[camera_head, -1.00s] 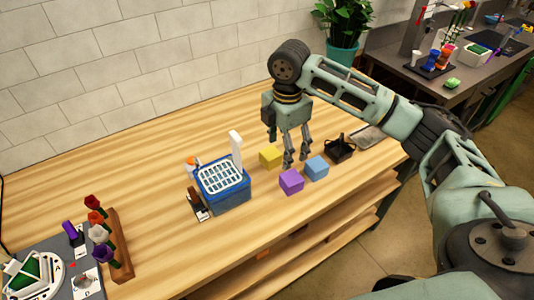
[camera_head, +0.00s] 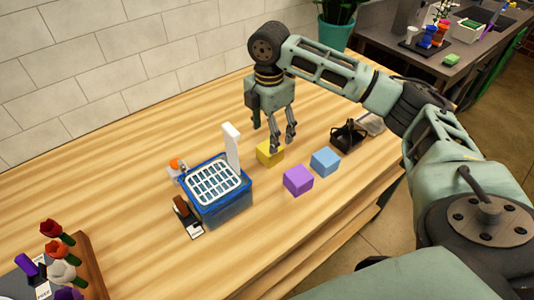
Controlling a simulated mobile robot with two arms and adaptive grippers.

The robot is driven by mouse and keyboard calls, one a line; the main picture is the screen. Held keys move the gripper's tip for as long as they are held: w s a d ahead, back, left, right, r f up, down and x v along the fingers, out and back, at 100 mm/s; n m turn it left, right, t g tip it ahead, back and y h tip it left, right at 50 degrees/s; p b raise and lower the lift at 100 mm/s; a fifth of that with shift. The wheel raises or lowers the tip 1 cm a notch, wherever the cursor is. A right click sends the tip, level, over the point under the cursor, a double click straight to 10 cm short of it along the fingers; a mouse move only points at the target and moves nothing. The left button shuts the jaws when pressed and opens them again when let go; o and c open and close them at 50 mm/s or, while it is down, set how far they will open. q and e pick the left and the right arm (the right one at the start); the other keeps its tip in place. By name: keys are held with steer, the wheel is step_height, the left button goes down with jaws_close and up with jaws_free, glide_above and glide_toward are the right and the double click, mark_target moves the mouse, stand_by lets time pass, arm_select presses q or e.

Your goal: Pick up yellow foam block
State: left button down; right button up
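The yellow foam block (camera_head: 266,156) sits on the wooden table behind the purple foam block (camera_head: 298,180) and the blue foam block (camera_head: 325,161). My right gripper (camera_head: 283,145) points down at the right side of the yellow block. Its two fingers are apart with nothing seen held between them. One fingertip overlaps the block's upper right part in the picture; I cannot tell whether it touches. My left gripper is not in view.
A blue crate (camera_head: 228,207) with a white grid top and an upright white piece stands left of the blocks. A black holder (camera_head: 348,136) stands to the right. Flowers (camera_head: 58,250) stand at the lower left.

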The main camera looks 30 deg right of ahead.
steer(key=shift+s+f, duration=0.4)
steer(key=shift+f, duration=0.4)
step_height(320, 180, down, 5)
steer(key=shift+r+p, duration=0.1)
steer(key=shift+p, duration=0.7)
steer(key=c, duration=0.8)
